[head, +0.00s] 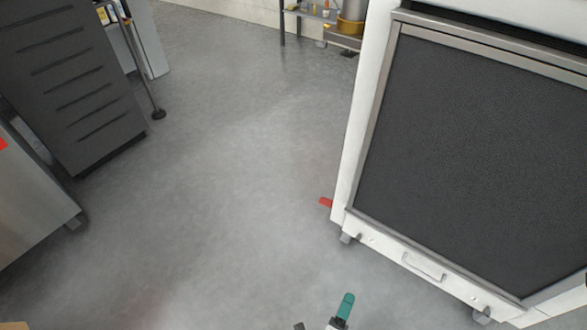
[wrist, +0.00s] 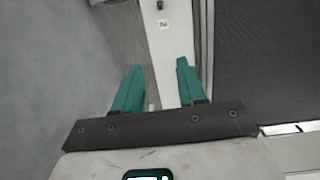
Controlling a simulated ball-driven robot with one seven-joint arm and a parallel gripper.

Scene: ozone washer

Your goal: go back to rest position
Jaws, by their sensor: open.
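My gripper (wrist: 157,80) shows in the wrist view with its two teal fingers spread apart and nothing between them. Beyond the fingers is the white edge of a large machine (wrist: 168,40) with a dark panel to its right. In the head view only a small part of my gripper (head: 345,306) shows at the bottom edge, one teal finger over the grey floor. The rest of it is cut off by the frame.
The white machine (head: 353,130) with a dark mesh front (head: 480,150) fills the right side. A dark drawer cabinet (head: 80,85) and a steel unit (head: 30,200) stand at the left. A shelf (head: 320,15) is at the back. The floor (head: 210,170) between is clear.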

